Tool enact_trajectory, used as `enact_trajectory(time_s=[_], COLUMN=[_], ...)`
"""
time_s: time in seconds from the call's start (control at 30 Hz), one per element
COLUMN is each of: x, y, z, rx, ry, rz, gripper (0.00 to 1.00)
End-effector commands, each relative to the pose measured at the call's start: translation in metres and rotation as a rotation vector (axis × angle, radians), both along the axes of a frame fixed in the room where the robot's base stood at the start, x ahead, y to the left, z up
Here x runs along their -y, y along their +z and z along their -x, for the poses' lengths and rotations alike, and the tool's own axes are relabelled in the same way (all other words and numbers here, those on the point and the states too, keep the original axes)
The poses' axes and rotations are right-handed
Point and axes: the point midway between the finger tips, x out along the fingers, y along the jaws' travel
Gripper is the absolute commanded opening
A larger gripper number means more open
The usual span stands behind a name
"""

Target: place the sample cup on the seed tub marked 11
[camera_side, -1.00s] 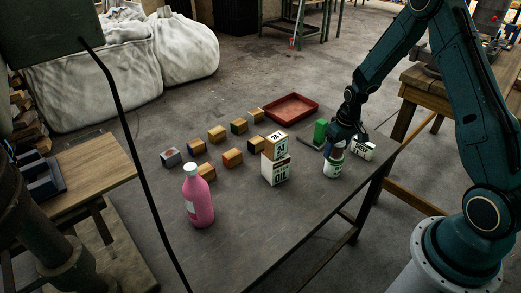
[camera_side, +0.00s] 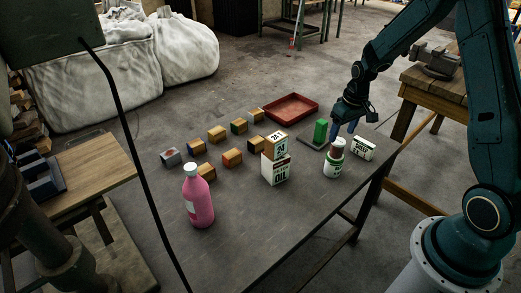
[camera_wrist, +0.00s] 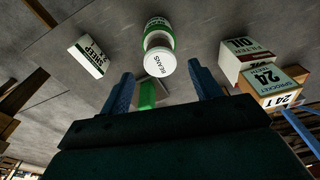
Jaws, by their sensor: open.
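My gripper (camera_side: 345,127) is open and empty, above the far right of the table, just behind a two-part stack. The stack is a small brown cylinder (camera_side: 337,144), which may be the sample cup, standing upright on a white and green tub (camera_side: 333,166). In the wrist view, the cylinder's white top (camera_wrist: 159,62) reads BEANS, and the tub (camera_wrist: 158,26) is beyond it. The open blue fingers (camera_wrist: 162,88) are apart from both. I cannot read an 11 on the tub or anywhere else.
A green block (camera_side: 320,131) on a dark plate stands left of my gripper; a white box (camera_side: 363,148) lies right of the stack. An OIL box (camera_side: 275,172) with a 24 block (camera_side: 275,147), a pink bottle (camera_side: 198,197), several small blocks and a red tray (camera_side: 291,107) are farther left.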

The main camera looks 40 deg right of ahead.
Motion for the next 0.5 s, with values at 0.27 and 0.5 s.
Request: enact_trajectory(time_s=[0.27,0.5], x=[0.0,-0.001], y=[0.037,0.05], z=[0.004,0.006], rx=[0.003,0.001], ry=[0.0,0.0], rz=[0.001,0.0], gripper=[0.63,0.63])
